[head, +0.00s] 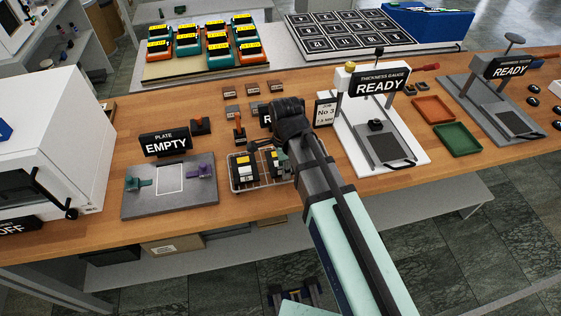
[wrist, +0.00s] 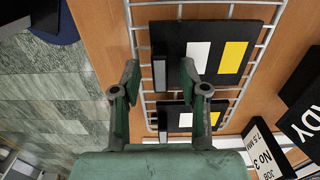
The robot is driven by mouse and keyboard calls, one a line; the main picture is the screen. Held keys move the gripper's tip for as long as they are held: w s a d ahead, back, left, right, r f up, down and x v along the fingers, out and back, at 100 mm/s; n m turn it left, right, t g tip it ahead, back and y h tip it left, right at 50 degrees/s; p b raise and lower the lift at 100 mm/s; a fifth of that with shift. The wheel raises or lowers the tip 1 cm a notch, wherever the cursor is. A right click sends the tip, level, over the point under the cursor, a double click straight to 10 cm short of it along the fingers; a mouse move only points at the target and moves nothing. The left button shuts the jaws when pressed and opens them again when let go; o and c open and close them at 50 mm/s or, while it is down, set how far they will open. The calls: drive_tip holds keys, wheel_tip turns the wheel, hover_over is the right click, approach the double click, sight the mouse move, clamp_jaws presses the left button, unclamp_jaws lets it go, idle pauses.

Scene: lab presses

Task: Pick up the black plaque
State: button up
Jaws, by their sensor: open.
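Two black plaques with white and yellow patches lie in a wire basket (head: 262,184). The left black plaque (head: 243,172) is the upper, larger-looking one in the wrist view (wrist: 232,70). The other black plaque (wrist: 180,120) sits nearer the wrist, partly hidden by a finger; it also shows at the basket's right side in the head view (head: 275,160). My gripper (wrist: 160,70) is open and empty over the basket. A grey upright tab (wrist: 159,73) on the upper plaque's near edge appears between the fingertips. I cannot tell whether the fingers touch anything.
A white thickness gauge (head: 407,165) stands right of the basket, with the Job No 3 sign (head: 325,112) beside it. The plate stand marked EMPTY (head: 140,203) is on the left. Small brown blocks (head: 251,87) lie behind. The bench's front edge is close.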

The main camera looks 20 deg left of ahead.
drive_tip(key=shift+f, duration=0.35)
clamp_jaws()
drive_tip(key=shift+r, duration=0.1)
